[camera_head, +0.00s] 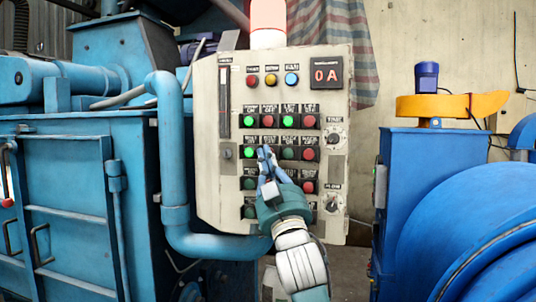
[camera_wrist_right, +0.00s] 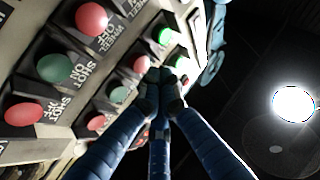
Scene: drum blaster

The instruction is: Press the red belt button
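A beige control panel (camera_head: 215,185) carries rows of red and green push buttons. A red button (camera_head: 268,121) in the upper row sits above my right gripper (camera_head: 265,152); other red buttons (camera_head: 309,154) are in the right column. The labels are too small in the head view to tell which red button is the belt one. My right gripper is shut and empty, its fingertips together at the second button row, hiding a button there. In the right wrist view the fingertips (camera_wrist_right: 165,86) meet near a red button (camera_wrist_right: 141,63); contact cannot be told. My left gripper is not in view.
A red display (camera_head: 326,74) and small lamps are at the panel's top; two knobs (camera_head: 333,139) are at its right. A blue pipe (camera_head: 174,170) runs close along the panel's left. Blue machinery (camera_head: 425,165) stands to the right.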

